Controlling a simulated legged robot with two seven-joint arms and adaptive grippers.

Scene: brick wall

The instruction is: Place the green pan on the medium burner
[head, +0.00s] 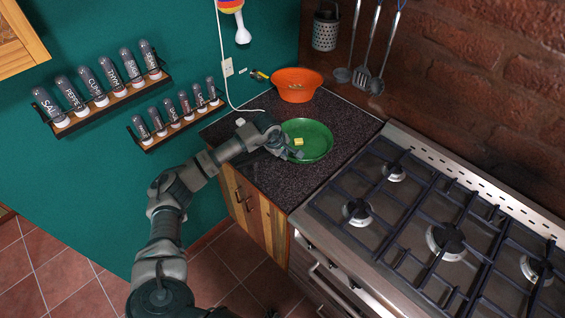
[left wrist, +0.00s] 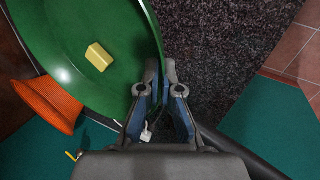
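The green pan (head: 312,135) sits on the dark speckled counter, left of the stove. A small yellow block (head: 298,142) lies in it. Both show in the left wrist view, the pan (left wrist: 95,30) at upper left and the block (left wrist: 99,57) inside it. My left gripper (head: 288,150) is at the pan's left edge. In the left wrist view its fingertips (left wrist: 161,72) are close together with the pan's rim between them. The stove's burners differ in size: left front (head: 358,212), left back (head: 394,173), a large central one (head: 446,241) and a right one (head: 537,271).
An orange bowl (head: 297,84) stands behind the pan on the counter (head: 255,178). Black grates cover the stove top, which is clear of cookware. Spice racks (head: 112,107) hang on the green wall at left. Utensils (head: 361,77) hang on the brick wall.

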